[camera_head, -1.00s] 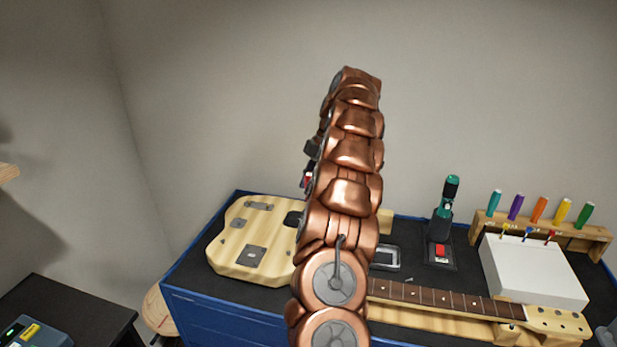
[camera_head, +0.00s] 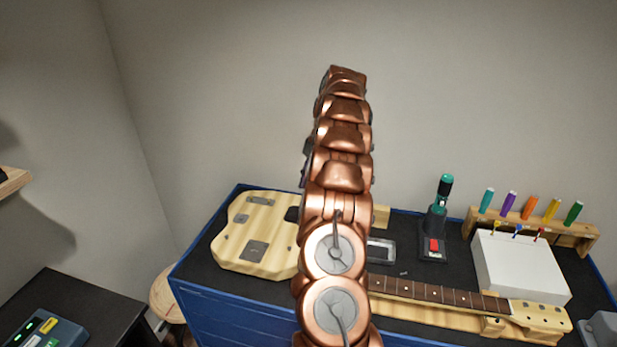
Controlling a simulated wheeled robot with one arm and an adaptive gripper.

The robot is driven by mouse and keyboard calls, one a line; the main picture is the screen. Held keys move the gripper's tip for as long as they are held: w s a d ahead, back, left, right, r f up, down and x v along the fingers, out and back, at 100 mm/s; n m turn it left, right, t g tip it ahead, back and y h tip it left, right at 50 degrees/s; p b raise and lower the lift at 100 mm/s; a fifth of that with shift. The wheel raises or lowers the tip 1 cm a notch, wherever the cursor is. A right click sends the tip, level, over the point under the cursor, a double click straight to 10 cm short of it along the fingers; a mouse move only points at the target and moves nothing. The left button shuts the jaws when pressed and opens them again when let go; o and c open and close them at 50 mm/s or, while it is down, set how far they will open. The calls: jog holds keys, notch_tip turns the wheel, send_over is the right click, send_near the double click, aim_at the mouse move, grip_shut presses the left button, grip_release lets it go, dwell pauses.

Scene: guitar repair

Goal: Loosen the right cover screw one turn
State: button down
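A pale wooden guitar body (camera_head: 238,262) lies at the left on the dark bench top. Dark grey plates (camera_head: 257,251) show on its face, but no single screw can be made out. My copper arm rises through the middle of the picture and hides the right part of the body. My gripper is hidden behind the arm, so its fingers and anything in them cannot be seen. A green-and-black electric screwdriver (camera_head: 437,215) stands upright in a dark stand with a red patch, right of the arm.
A guitar neck (camera_head: 440,296) lies along the front right. A white box (camera_head: 518,268) stands before a wooden rack (camera_head: 580,236) of colored-handled screwdrivers. A small metal-rimmed tray (camera_head: 381,250) sits right of the arm. A black table (camera_head: 75,300) is at lower left.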

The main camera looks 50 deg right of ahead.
dwell(0.5)
jog(key=shift+r, duration=0.3)
